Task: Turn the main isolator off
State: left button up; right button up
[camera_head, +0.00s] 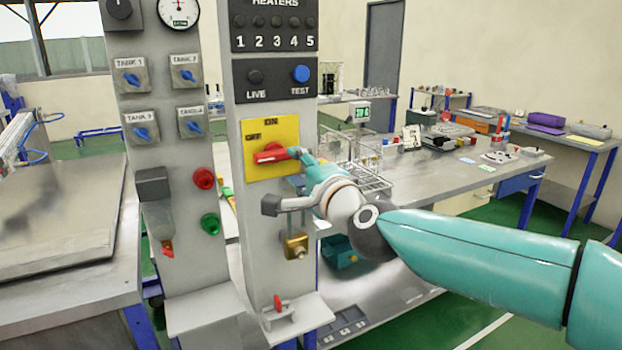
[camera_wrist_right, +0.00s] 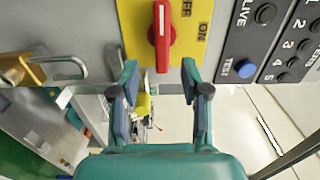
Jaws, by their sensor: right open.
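The main isolator is a yellow plate (camera_head: 285,130) marked OFF and ON on the grey panel. Its red handle (camera_head: 265,156) lies level in the head view; ON is above it and OFF is above its left end. In the right wrist view, a white mark shows on the far end of the red handle (camera_wrist_right: 161,35), the end on the OFF side. My right gripper (camera_head: 299,155) is at the handle's right end. In the wrist view its fingers (camera_wrist_right: 160,76) are spread, with the handle's near end centred between the tips; contact is not visible. My left gripper is out of view.
A brass padlock (camera_head: 296,246) and grey hasp sit below the plate. The heater panel (camera_head: 275,80) with its buttons is above. A second column with blue tank switches (camera_head: 141,133) stands left. A metal bench (camera_head: 430,170) is behind my right arm.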

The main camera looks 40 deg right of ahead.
jog(key=v, duration=0.5)
jog(key=shift+s+a, duration=0.1)
jog(key=shift+s, duration=0.15)
